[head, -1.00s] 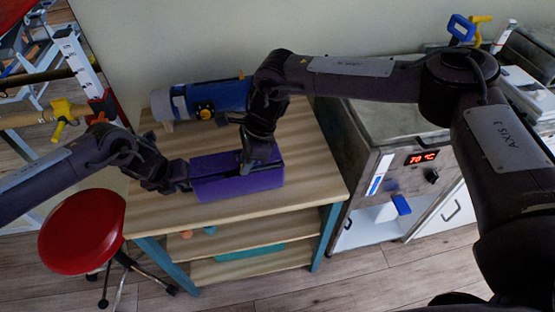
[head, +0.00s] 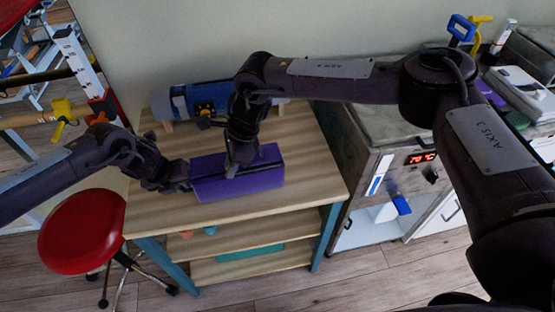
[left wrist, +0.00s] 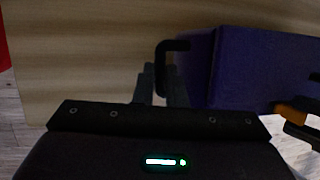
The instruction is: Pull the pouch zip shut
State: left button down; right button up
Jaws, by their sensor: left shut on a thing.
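The purple pouch (head: 245,182) lies on the wooden table, with a dark slit along its top. It also shows in the left wrist view (left wrist: 240,65). My left gripper (head: 184,178) is at the pouch's left end. In the left wrist view its fingers (left wrist: 160,88) are shut on a black loop (left wrist: 172,46) at that end. In the left wrist view an orange piece (left wrist: 290,113) shows beside dark parts at the right edge. The zip pull and the right fingertips are not clear.
A blue and grey cylinder (head: 200,98) lies behind the pouch on the table (head: 290,140). A red stool (head: 80,230) stands at the front left. A cabinet with a 70 °C display (head: 421,158) stands to the right. The table's front right is clear.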

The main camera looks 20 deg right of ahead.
pick_arm(q)
jog(key=shift+s+d, duration=0.2)
pick_arm(e)
jog(key=o, duration=0.4)
jog(key=shift+d+r, duration=0.1)
jog(key=shift+c, duration=0.2)
pick_arm(q)
jog(key=shift+f, duration=0.1)
jog(key=shift+w+a, duration=0.1)
jog(key=shift+a, duration=0.05)
pick_arm(e)
jog(key=shift+w+r, duration=0.15)
jog(key=shift+r, duration=0.8)
pick_arm(q)
jog(key=shift+a, duration=0.1)
pick_arm(e)
notch_tip(320, 180, up, 6)
pick_arm(q)
jog(key=shift+w, duration=0.1)
jog(key=c, duration=1.5)
grip_release()
